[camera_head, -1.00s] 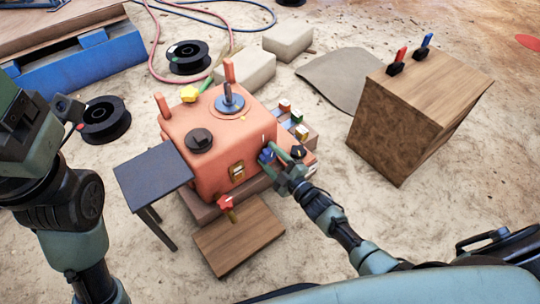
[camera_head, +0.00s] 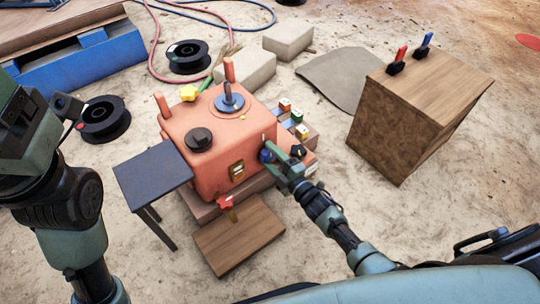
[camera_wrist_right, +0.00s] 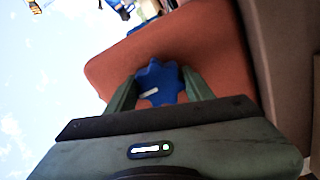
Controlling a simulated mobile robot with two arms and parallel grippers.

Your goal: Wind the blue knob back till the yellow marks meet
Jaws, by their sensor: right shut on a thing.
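The blue knob (camera_wrist_right: 160,84) is lobed and sits on the side of the orange crusher body (camera_head: 215,140). My right gripper (camera_wrist_right: 158,90) is shut on it, one finger on each side in the right wrist view. In the head view the right gripper (camera_head: 272,158) covers much of the blue knob (camera_head: 265,156). A pale mark shows on the knob's face; its colour is unclear, and I cannot make out the yellow marks meeting or apart. My left arm is at the left of the head view; its fingertips are not clearly shown.
A dark side table (camera_head: 153,174) stands left of the crusher. A wooden board (camera_head: 240,236) lies in front. A red star knob (camera_head: 227,203) juts from the front. A wooden block (camera_head: 420,110) with red and blue handled items stands right. Cable spools (camera_head: 103,119) lie behind left.

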